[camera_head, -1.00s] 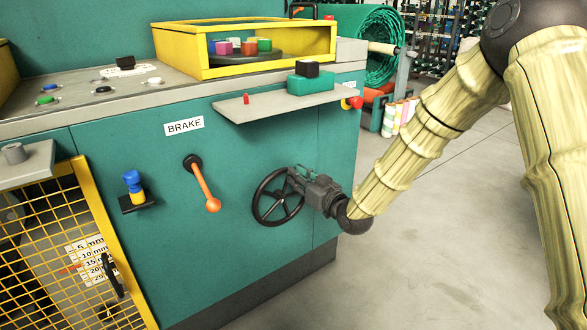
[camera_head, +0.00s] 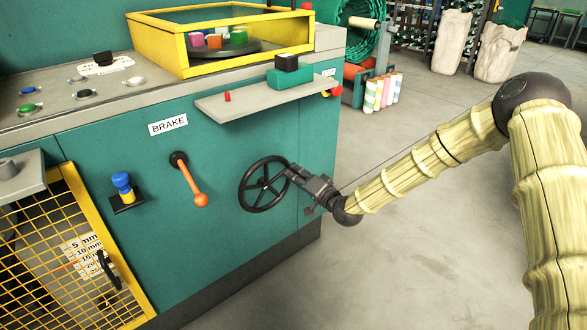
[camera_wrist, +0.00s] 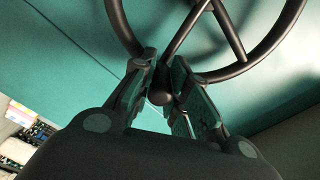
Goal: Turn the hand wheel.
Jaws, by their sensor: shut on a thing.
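The black hand wheel (camera_head: 241,197) is on the teal machine front, right of the orange brake lever. It also fills the top of the wrist view (camera_wrist: 240,67), with its spokes and rim showing. My gripper (camera_head: 291,173) is at the wheel's right, upper side. In the wrist view my gripper (camera_wrist: 163,88) has its two fingers on either side of the wheel's dark rounded handle (camera_wrist: 161,97), shut on it. The fingers partly hide the handle.
The orange lever (camera_head: 190,178) hangs below the BRAKE label (camera_head: 168,125). A grey shelf (camera_head: 235,108) with a teal block (camera_head: 290,78) juts out above the wheel. A yellow mesh guard (camera_head: 75,245) stands at left. Open floor (camera_head: 400,270) lies at right.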

